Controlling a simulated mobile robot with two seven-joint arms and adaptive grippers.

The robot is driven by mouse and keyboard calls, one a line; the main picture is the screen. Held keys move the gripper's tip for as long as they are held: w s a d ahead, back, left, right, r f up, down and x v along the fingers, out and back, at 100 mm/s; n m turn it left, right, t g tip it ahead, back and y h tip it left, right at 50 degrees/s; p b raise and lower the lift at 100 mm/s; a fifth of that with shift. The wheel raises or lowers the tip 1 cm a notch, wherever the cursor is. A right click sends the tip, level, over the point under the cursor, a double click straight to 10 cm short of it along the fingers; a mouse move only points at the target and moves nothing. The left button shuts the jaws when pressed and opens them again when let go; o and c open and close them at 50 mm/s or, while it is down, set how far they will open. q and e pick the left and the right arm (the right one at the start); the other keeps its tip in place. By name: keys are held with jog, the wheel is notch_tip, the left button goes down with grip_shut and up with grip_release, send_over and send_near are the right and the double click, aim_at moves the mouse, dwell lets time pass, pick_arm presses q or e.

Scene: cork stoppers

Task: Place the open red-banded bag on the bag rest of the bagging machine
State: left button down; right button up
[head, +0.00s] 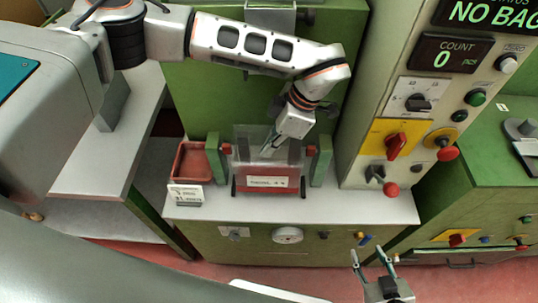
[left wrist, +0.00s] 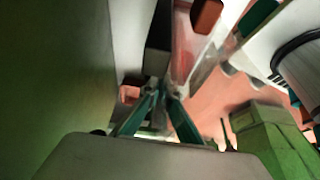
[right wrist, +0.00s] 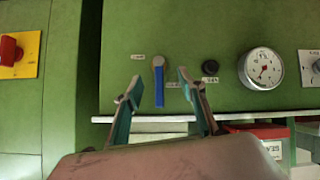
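The red-banded bag (head: 266,180) is clear plastic with a red band and a white label. It stands upright between the green side posts of the bag rest (head: 320,162) on the bagging machine. Whether its bottom bears on the rest, I cannot tell. My left gripper (head: 268,151) reaches down behind the band. In the left wrist view its teal fingertips (left wrist: 166,95) are close together at the clear film (left wrist: 190,62), apparently pinching it; the contact is partly hidden. My right gripper (head: 374,258) is open and empty before the machine front, also in the right wrist view (right wrist: 160,85).
A red bin (head: 190,160) with a label stands left of the rest. The control column (head: 400,120) at right carries knobs and red buttons; its displays (head: 488,14) read NO BAG and count 0. A blue lever (right wrist: 159,82) and gauge (right wrist: 262,68) are on the machine front.

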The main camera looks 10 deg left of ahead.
aim_at(268, 162)
pick_arm(q)
notch_tip(268, 162, down, 4)
jog(key=shift+r, duration=0.1)
jog(key=c, duration=2.3)
grip_release()
